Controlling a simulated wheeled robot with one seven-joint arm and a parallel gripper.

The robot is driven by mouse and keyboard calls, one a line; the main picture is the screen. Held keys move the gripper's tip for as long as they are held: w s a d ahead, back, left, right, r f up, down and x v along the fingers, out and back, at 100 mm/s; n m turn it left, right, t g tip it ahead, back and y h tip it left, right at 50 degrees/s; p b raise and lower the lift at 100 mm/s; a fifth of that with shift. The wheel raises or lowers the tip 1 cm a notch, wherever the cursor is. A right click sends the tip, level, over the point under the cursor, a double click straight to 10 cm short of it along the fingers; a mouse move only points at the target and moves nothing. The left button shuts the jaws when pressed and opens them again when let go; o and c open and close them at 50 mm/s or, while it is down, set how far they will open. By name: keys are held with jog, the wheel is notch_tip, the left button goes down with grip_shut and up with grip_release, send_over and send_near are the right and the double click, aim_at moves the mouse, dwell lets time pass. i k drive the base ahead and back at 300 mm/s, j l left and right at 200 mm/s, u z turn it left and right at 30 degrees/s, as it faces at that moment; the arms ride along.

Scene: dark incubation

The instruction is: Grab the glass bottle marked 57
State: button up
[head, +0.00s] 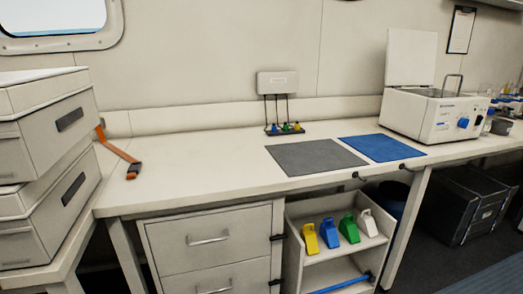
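No bottle with a readable 57 shows in the head view. A cluster of small glassware (508,103) stands at the far right end of the bench, partly cut off by the picture edge. It is too small to make out any marks on it. My gripper is not in view.
The bench (205,172) holds a grey mat (315,157), a blue mat (381,148), a small rack (285,128) and a white water bath (432,113) with its lid raised. Colored scoops (328,232) sit on a shelf below.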

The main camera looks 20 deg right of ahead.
aim_at(487, 125)
jog(key=l, duration=6.4)
